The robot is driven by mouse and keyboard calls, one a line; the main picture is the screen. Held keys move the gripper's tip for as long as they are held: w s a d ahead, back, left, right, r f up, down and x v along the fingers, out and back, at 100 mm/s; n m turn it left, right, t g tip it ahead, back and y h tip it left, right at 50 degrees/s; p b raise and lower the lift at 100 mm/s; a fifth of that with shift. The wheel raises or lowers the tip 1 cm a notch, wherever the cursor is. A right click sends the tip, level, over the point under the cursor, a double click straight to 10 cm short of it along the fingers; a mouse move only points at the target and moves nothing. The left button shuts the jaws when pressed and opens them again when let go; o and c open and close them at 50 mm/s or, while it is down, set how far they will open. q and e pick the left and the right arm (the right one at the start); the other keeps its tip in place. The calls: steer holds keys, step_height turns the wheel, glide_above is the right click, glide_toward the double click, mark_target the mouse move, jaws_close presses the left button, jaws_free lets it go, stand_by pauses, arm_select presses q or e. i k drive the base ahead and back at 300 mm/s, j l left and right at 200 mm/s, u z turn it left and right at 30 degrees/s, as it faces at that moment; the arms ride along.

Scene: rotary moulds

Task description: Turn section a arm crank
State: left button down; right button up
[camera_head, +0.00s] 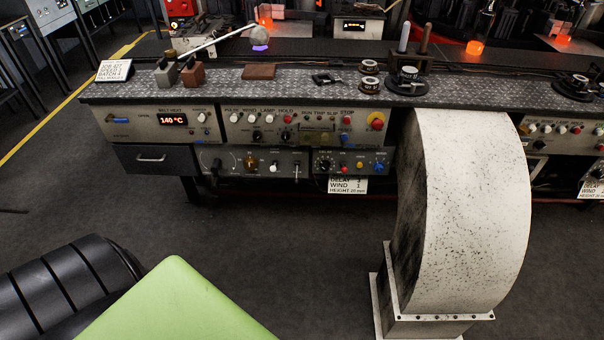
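No part is clearly legible as the section a arm crank. A black round crank-like device (408,79) sits on the bench's speckled top, above the white duct. A similar black round device (578,84) sits at the far right of the bench. Neither my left gripper nor my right gripper is in view.
A large white curved duct (470,200) stands before the bench. Dark floor (290,240) lies clear left of it. Glowing orange pieces (475,47) are behind.

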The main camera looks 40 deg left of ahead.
mark_target(216, 164)
steer(key=u, duration=1.25)
